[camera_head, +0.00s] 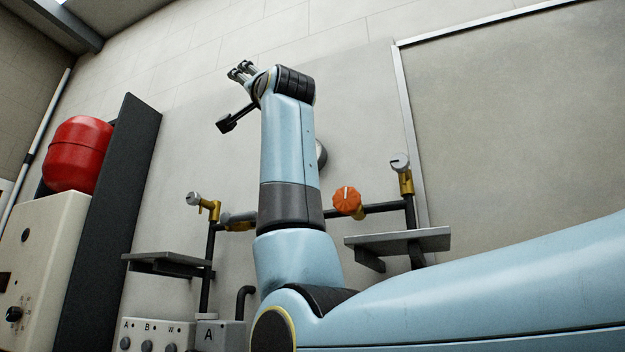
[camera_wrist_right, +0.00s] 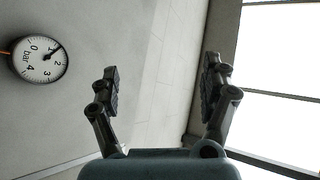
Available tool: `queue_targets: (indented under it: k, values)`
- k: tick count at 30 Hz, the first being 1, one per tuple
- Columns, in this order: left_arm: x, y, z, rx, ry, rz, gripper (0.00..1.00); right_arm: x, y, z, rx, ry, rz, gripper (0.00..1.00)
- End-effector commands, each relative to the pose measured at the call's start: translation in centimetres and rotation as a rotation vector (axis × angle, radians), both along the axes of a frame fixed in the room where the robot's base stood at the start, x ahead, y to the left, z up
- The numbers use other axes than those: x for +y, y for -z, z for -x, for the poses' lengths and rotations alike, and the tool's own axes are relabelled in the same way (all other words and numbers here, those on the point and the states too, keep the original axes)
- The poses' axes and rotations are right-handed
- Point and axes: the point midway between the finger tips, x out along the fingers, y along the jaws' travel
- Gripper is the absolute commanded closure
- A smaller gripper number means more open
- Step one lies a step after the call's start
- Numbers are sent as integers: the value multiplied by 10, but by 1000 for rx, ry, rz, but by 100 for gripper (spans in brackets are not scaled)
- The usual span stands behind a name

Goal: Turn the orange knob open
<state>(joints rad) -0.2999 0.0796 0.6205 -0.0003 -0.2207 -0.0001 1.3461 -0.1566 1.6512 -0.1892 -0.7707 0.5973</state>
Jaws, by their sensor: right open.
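The orange knob (camera_head: 347,201) shows in the head view, right of my upright blue arm, on a dark horizontal pipe at the wall. It is round with a scalloped rim and a pale mark towards its top. My right gripper (camera_head: 240,72) is high above and left of the knob, well apart from it, pointing up and left. In the right wrist view the right gripper (camera_wrist_right: 162,90) has its two dark fingers wide apart, with nothing between them. The knob is not in the wrist view. My left gripper is not in view.
Grey-topped brass valves stand left (camera_head: 193,199) and right (camera_head: 400,163) of the knob. Grey shelves jut out at left (camera_head: 165,262) and right (camera_head: 400,241). A pressure gauge (camera_wrist_right: 39,58) is on the wall. A dark panel (camera_head: 110,220) and red tank (camera_head: 78,153) stand left.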

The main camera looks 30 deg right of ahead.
Motion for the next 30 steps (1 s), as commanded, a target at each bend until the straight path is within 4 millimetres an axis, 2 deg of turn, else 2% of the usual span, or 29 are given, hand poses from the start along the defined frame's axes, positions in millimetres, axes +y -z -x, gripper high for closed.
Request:
queue_targets:
  k: [2, 5, 9, 12, 15, 17, 20, 30]
  values:
    - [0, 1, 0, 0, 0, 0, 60, -22, 19, -7, 113, 194, 90, 20]
    - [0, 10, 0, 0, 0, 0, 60, -60, 63, -6, 325, 495, 202, 20]
    - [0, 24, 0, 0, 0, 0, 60, -111, 126, 23, 634, 838, 273, 20]
    - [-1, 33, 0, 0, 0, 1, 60, -131, 162, 49, 804, 993, 269, 20]
    - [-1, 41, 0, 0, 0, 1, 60, -139, 186, 68, 890, 1075, 239, 20]
    - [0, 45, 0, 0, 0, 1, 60, -138, 195, 69, 896, 1081, 236, 20]
    - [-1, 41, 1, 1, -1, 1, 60, -142, 195, 63, 898, 1077, 240, 20]
    - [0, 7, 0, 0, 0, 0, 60, -195, 190, 27, 896, 1079, 242, 20]
